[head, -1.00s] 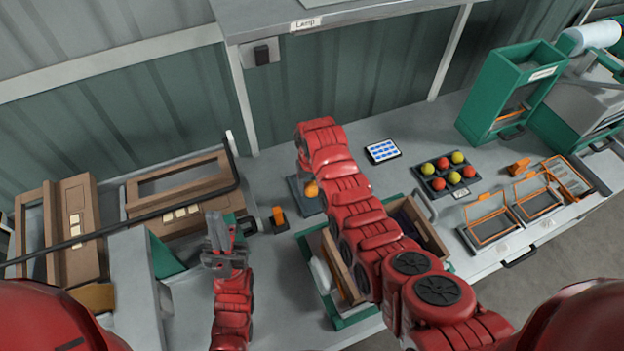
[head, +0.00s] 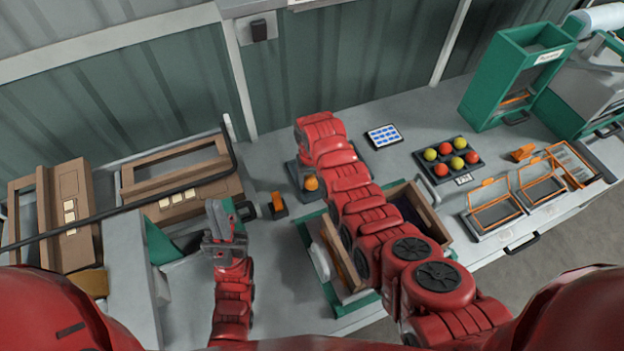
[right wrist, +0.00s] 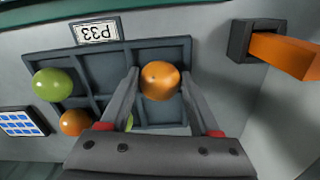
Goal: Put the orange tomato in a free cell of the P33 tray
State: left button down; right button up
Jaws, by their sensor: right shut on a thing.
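The held orange tomato (right wrist: 161,80) is between the fingertips of my right gripper (right wrist: 160,88), which is shut on it. It is over the right part of the P33 tray (right wrist: 187,42); I cannot tell whether it touches the tray floor. A green tomato (right wrist: 52,85) and another orange tomato (right wrist: 75,122) sit in left cells of the tray. A further green tomato is mostly hidden behind my gripper. In the head view my right arm covers most of the tray (head: 292,170), with an orange tomato (head: 311,184) showing beside it. My left gripper (head: 220,225) is raised and apart; its jaw gap is unclear.
A blue-and-white panel (head: 383,136) lies right of the tray. A dark tray (head: 451,182) of red and yellow tomatoes stands further right. A green-rimmed crate (head: 342,312) is under my right arm. An orange-topped block (head: 278,203) stands just left of the P33 tray.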

jog(key=shift+f+b, duration=0.55)
jog(key=shift+f, duration=0.05)
dwell(0.4)
jog(key=o, duration=1)
jog(key=c, duration=0.3)
jog(key=shift+c, duration=0.2)
jog(key=shift+w+r+p, duration=0.1)
jog(key=shift+r+p, duration=0.6)
jog(key=shift+r, duration=0.6)
jog(key=shift+r+p, duration=0.8)
jog(key=shift+r, duration=1.4)
